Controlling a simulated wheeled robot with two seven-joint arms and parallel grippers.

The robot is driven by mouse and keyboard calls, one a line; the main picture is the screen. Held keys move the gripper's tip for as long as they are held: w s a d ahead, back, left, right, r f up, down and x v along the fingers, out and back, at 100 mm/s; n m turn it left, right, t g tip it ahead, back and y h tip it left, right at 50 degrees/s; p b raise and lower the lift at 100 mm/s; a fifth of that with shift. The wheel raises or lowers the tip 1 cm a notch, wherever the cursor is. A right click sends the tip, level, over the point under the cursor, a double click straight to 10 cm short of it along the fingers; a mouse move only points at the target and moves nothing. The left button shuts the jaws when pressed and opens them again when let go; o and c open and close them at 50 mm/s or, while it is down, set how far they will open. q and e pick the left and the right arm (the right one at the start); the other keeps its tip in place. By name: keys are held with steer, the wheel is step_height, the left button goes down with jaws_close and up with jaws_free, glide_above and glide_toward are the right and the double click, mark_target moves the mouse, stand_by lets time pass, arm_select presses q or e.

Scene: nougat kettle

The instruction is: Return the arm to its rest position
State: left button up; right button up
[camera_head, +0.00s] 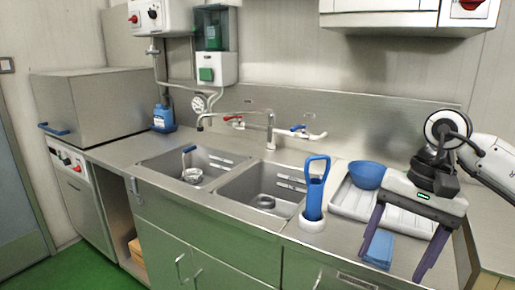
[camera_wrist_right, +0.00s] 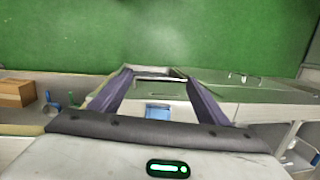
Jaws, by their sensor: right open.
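My right arm comes in from the right edge of the head view. Its gripper (camera_head: 390,267) points downward over the right end of the steel counter, with its two dark purple fingers spread apart and nothing between them. In the right wrist view the gripper (camera_wrist_right: 159,77) also shows two spread, empty fingers. A folded blue cloth (camera_head: 380,250) lies on the counter, behind or between the fingers in the head view; a blue patch (camera_wrist_right: 157,112) shows between them in the wrist view. My left gripper is not in view.
Beside the right gripper are a white drainer tray (camera_head: 352,200), a blue bowl (camera_head: 368,174) and a blue-handled tool in a white holder (camera_head: 313,224). Two sink basins (camera_head: 262,186) lie left of them, with a tap (camera_head: 270,130) behind. The green floor (camera_wrist_right: 200,35) is clear.

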steer(key=s+a+f+m+g+y, duration=0.1)
steer(key=s+a+f+m+y, duration=0.2)
steer(key=a, duration=0.6)
steer(key=s+a+f+g+y, duration=0.15)
steer(key=a+y, duration=0.25)
steer(key=a, duration=0.5)
steer(key=a+r+m+t+y, duration=0.3)
steer(key=a+m+t+y, duration=0.5)
steer(key=m, duration=0.9)
steer(key=w+d+f+m+t+h, duration=0.2)
steer(key=d+f+m+t+h, duration=0.35)
steer(key=m, duration=0.85)
steer(key=w+d+f+m+t+h, duration=0.15)
steer(key=d+f+m+t, duration=0.4)
steer(key=m, duration=0.75)
steer(key=s+d+f+m+g+h, duration=0.3)
steer(key=s+f+m, duration=0.5)
steer(key=f, duration=0.5)
steer(key=s+d+f+m+g+h, duration=0.4)
steer(key=s+f+m, duration=0.4)
steer(key=f, duration=0.5)
steer(key=shift+s+h, duration=0.4)
steer(key=shift+s, duration=0.85)
